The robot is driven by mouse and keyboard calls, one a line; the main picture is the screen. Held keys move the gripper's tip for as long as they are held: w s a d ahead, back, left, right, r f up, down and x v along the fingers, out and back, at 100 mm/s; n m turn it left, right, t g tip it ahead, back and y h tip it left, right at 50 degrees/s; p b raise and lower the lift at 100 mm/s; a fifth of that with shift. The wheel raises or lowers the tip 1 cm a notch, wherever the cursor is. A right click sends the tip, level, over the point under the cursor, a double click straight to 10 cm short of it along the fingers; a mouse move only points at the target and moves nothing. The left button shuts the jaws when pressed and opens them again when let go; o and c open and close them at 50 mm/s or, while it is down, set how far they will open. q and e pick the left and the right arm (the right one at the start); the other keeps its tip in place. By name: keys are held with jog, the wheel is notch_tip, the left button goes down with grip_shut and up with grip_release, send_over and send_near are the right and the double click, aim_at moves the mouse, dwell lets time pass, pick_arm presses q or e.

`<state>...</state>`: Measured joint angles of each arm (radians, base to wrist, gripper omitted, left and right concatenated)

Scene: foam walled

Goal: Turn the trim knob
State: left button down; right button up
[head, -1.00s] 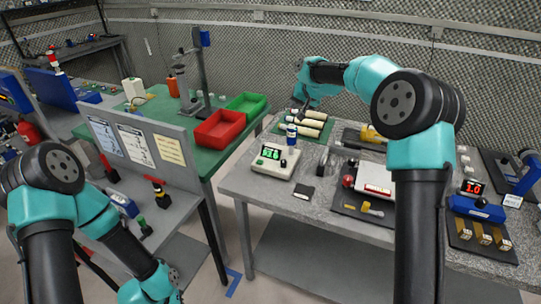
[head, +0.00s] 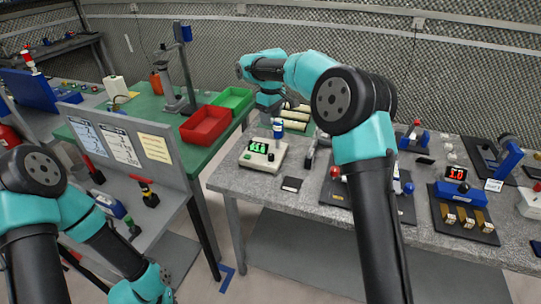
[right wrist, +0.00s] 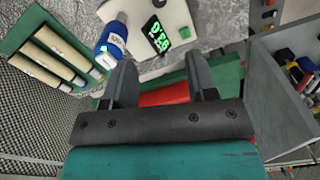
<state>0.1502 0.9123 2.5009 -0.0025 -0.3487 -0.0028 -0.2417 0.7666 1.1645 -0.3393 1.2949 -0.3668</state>
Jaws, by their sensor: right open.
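A cream box (head: 250,163) with a lit green display (head: 259,147) stands on the grey speckled bench, with a small dark knob (head: 271,157) on its face. I cannot tell if this is the trim knob. In the right wrist view the box (right wrist: 176,16) and its display (right wrist: 157,33) lie beyond the fingers, with the knob not clearly visible. My right gripper (right wrist: 160,82) is open with nothing between its fingers. In the head view it hangs behind the box, near the blue bottle (head: 278,129). My left gripper is not visible; only its arm shows at lower left.
The blue bottle (right wrist: 111,42) is close to the left finger in the wrist view. Red (head: 205,124) and green (head: 234,99) bins stand on the green table to the left. A blue unit with a red display (head: 457,174) sits at right on the bench.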

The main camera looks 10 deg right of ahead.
aim_at(271, 154)
jog(key=shift+s, duration=0.15)
notch_tip(271, 154, down, 17)
jog(key=shift+f, duration=0.2)
dwell(0.8)
jog(key=c, duration=0.9)
